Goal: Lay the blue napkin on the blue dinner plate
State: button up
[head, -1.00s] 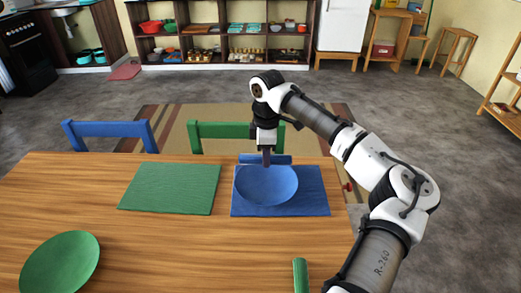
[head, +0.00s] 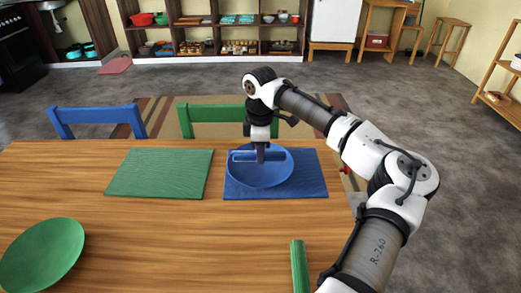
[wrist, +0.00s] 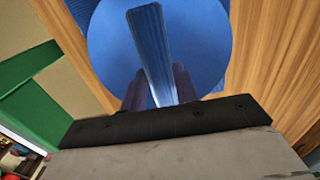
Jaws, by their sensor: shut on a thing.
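The blue dinner plate (head: 262,177) sits on a blue placemat (head: 311,175) near the table's far edge. My gripper (head: 261,157) points down over the far half of the plate. It is shut on the blue napkin (head: 240,155), a long rolled shape lying crosswise in the head view. In the wrist view the napkin (wrist: 152,40) runs between the fingers (wrist: 158,90) with the plate (wrist: 205,40) behind it. I cannot tell whether the napkin touches the plate.
A green placemat (head: 160,173) lies left of the blue one. A green plate (head: 42,254) is at the near left and a green roll (head: 300,266) at the near edge. A blue chair (head: 97,120) and a green chair (head: 212,113) stand at the far side.

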jog(key=shift+f, duration=0.1)
jog(key=shift+f, duration=0.9)
jog(key=o, duration=1)
notch_tip(320, 180, up, 14)
jog(key=shift+f+b, duration=0.1)
jog(key=shift+b, duration=0.3)
